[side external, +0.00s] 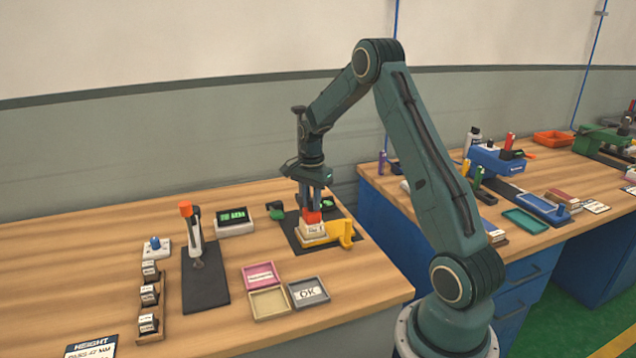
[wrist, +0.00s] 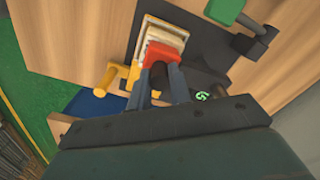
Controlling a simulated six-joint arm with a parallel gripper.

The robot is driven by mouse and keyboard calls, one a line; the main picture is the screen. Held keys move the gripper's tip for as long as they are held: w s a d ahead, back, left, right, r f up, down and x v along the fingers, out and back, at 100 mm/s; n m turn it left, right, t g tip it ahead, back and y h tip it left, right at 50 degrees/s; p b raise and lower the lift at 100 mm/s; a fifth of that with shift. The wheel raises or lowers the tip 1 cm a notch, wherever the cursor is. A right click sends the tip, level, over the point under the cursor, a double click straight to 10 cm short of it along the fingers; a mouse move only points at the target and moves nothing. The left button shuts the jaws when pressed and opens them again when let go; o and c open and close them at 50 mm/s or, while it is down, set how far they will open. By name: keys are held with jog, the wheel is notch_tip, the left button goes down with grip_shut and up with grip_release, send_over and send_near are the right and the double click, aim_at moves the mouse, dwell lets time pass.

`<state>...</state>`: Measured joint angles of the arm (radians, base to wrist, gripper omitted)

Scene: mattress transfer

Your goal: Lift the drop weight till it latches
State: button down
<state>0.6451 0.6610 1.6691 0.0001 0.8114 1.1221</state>
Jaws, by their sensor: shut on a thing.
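My gripper (side external: 312,204) points down over the yellow-based device (side external: 345,232) on a dark mat. Its fingers are shut on a red piece (side external: 313,217), which I take to be the drop weight. The red piece sits at the top of a pale block (side external: 313,231); I cannot tell whether they touch. In the wrist view the red piece (wrist: 162,52) shows between the fingers (wrist: 160,84), beside the pale layered block (wrist: 158,33) and part of the yellow base (wrist: 108,78). The fingers hide part of the device, and no latch can be made out.
A dark green piece (side external: 276,208) and a small display (side external: 235,221) stand left of the device. Pink (side external: 262,275), yellowish (side external: 269,303) and grey (side external: 309,292) trays lie in front. A red-topped stand (side external: 194,230) stands on a dark mat further left. Open wood lies between.

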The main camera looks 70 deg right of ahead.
notch_tip(320, 180, up, 22)
dwell(0.6)
jog(key=shift+f, duration=0.1)
jog(key=c, duration=1.5)
grip_release()
jog(key=shift+o, duration=1)
jog(key=shift+f, duration=0.15)
notch_tip(320, 180, up, 14)
jog(key=shift+f, duration=0.1)
jog(key=shift+a, duration=0.1)
